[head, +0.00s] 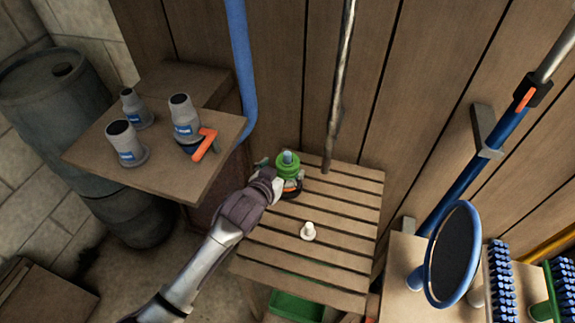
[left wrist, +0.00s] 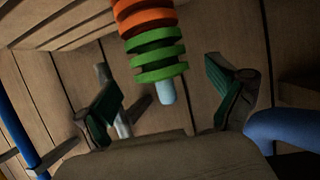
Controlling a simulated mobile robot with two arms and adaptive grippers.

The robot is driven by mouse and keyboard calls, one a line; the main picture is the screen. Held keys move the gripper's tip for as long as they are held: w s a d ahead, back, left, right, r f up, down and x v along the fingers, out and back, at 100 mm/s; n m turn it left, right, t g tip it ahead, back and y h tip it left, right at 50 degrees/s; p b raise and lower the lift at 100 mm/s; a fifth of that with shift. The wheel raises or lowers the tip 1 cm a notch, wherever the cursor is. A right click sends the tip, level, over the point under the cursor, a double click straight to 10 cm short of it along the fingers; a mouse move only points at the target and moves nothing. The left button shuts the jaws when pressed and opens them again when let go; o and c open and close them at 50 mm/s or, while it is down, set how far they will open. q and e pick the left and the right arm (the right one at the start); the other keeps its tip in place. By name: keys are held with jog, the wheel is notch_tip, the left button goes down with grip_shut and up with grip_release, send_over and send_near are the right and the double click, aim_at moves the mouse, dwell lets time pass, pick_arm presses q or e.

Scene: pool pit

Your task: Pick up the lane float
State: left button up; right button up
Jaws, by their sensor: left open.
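The lane float (head: 288,168) stands upright on the slatted wooden table, with green discs on top, orange lower down and a pale blue rod end. My left gripper (head: 276,182) is beside it and hides part of its lower left side. In the left wrist view the lane float (left wrist: 151,42) shows its orange and green discs and rod end between the two spread fingers of my left gripper (left wrist: 158,66). The jaws are open and empty, and I cannot tell whether they touch the float. My right gripper is not in view.
A small white knob-like piece (head: 308,232) sits on the slatted table (head: 335,258). A rusty pole (head: 340,90) stands behind the float against the wood wall. A side table (head: 85,153) with grey cups is at left; brushes (head: 499,280) and a round blue-rimmed pad (head: 454,253) are at right.

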aim_at(284, 167)
pick_arm(q)
jog(key=x, duration=0.3)
jog(key=shift+w+d+f, duration=0.1)
jog(key=shift+w+d, duration=0.1)
jog(key=shift+w, duration=0.2)
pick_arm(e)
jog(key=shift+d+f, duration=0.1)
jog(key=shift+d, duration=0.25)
pick_arm(q)
jog(key=c, duration=1.4)
jog(key=shift+o, duration=0.2)
notch_tip(284, 167, up, 10)
jog(key=shift+r, duration=0.1)
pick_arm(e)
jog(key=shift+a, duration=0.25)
pick_arm(q)
jog(key=shift+r+p, duration=0.5)
jog(key=shift+p, duration=0.2)
jog(key=shift+f, duration=0.1)
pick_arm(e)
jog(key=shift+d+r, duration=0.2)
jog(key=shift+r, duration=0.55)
